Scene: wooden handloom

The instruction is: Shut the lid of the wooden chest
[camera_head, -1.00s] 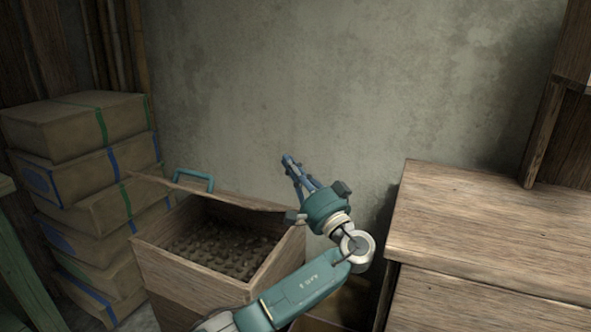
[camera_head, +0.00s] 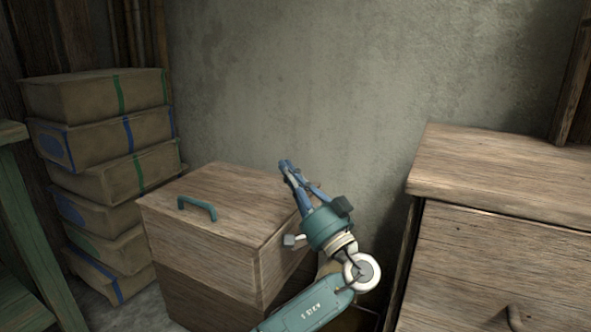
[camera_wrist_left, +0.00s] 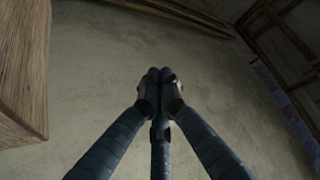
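The wooden chest (camera_head: 205,300) stands left of the middle in the head view. Its lid (camera_head: 240,190) lies flat over the top, with a teal handle (camera_head: 197,207) near the front left edge. The inside is hidden. My left gripper (camera_head: 287,168) is at the right rear side of the lid, fingers pointing up and to the left. I cannot tell whether it touches the lid. In the left wrist view, its fingers (camera_wrist_left: 160,78) meet at the tips with nothing between them. My right gripper is not in view.
A stack of wrapped bundles (camera_head: 105,140) stands to the left of the chest. A wooden cabinet (camera_head: 490,270) stands at the right. A green wooden frame (camera_head: 25,220) is at the left edge. A plain wall (camera_head: 400,70) rises behind.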

